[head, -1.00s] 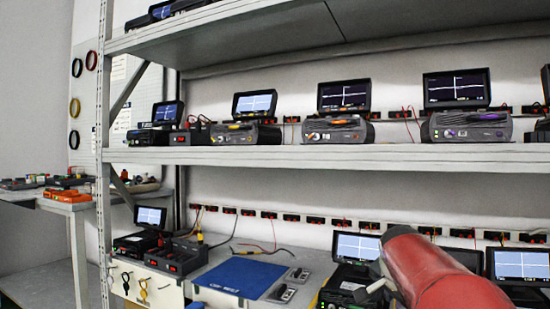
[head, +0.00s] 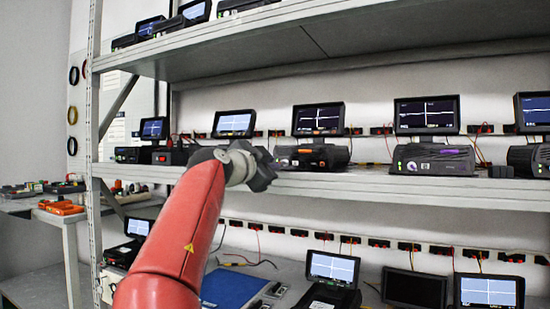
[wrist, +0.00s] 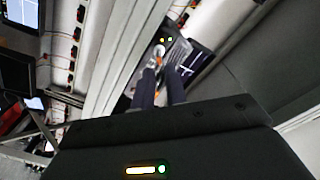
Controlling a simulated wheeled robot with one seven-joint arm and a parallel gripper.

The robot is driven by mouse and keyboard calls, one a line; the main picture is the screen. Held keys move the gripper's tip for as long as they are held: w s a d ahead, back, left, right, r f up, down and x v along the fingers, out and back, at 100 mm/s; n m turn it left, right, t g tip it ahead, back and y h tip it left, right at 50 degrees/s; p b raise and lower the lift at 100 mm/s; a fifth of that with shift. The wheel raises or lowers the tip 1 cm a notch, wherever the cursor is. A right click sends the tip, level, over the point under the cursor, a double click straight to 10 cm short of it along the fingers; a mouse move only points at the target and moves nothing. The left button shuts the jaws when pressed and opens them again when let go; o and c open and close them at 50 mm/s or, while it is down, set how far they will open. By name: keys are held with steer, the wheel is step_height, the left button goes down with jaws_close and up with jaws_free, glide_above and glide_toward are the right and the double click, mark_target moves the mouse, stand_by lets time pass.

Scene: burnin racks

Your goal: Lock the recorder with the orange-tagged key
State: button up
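My gripper (head: 262,168) is raised at the front edge of the middle shelf, left of the recorder with the orange marking (head: 313,155). In the wrist view my two dark fingers (wrist: 160,75) are close together. A small orange and pale piece (wrist: 157,61) shows at their tips; it looks like the orange-tagged key, but its shape is too small to make out. Beyond the tips are a grey device face with small yellow lights and a lit screen (wrist: 195,61). My arm hides the key hooks in the head view.
A recorder with a purple marking (head: 432,160) stands farther right on the middle shelf (head: 390,188). The upper shelf (head: 350,55) is overhead. A blue mat (head: 232,288) lies on the bench below. A rack post (head: 94,150) stands at left.

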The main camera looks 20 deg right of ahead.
mark_target(286, 163)
steer(key=p+x, duration=0.1)
steer(key=x, duration=0.2)
steer(key=shift+w+d, duration=0.15)
steer(key=shift+d, duration=0.15)
jaws_close()
